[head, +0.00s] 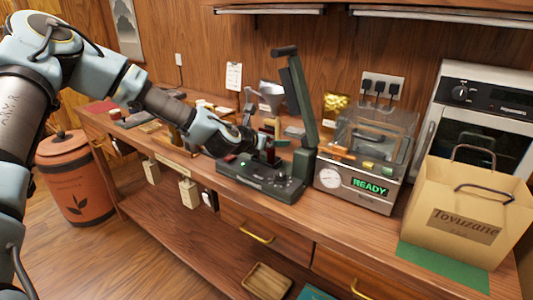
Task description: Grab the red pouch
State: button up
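My gripper (262,148) is at the end of my arm, which reaches in from the left over the counter. It is low above the dark green press-like machine (262,181), near the foot of its upright handle. A flat dark red item (99,107) lies at the counter's far left end.
A clear-lidded machine (360,187) reading READY stands right of the press. A paper bag (466,215) stands on a green mat (440,268) before a white oven (480,110). A gold pouch (337,104) is at the back. An orange bin (73,178) stands on the floor at left.

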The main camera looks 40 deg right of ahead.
jog(key=c, duration=1.3)
jog(key=shift+r, duration=0.15)
